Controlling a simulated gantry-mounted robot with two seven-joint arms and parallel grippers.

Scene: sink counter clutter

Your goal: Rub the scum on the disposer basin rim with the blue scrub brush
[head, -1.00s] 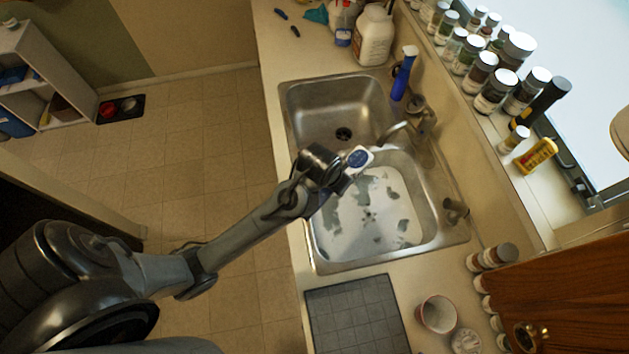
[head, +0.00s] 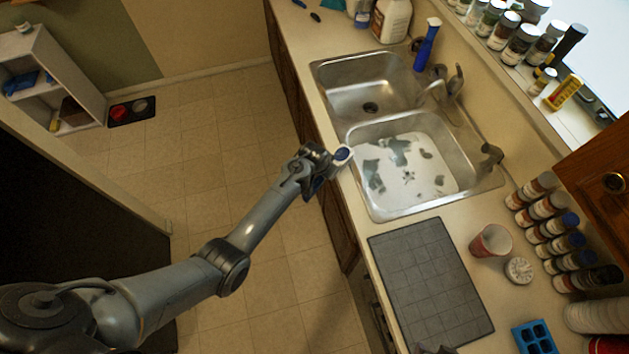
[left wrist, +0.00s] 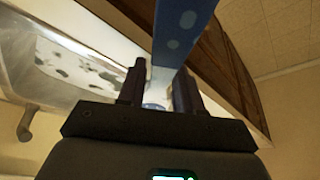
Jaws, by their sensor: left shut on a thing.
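My left gripper (head: 326,160) is shut on the blue scrub brush, whose white-edged blue end (head: 342,154) shows at the gripper tip. In the left wrist view the blue speckled brush (left wrist: 183,32) extends up from between the gripper's fingers (left wrist: 159,82). The gripper is beside the counter's front edge, left of the near basin (head: 455,150). The near basin has a white floor with several grey-green patches (head: 396,150). The far basin (head: 345,82) has a dark drain. I cannot tell which is the disposer basin, nor see scum clearly on a rim. My right gripper is not in view.
A grey mat (head: 430,280), a cup (head: 490,242) and several spice jars (head: 540,208) are to the right. Open floor lies left of the counter.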

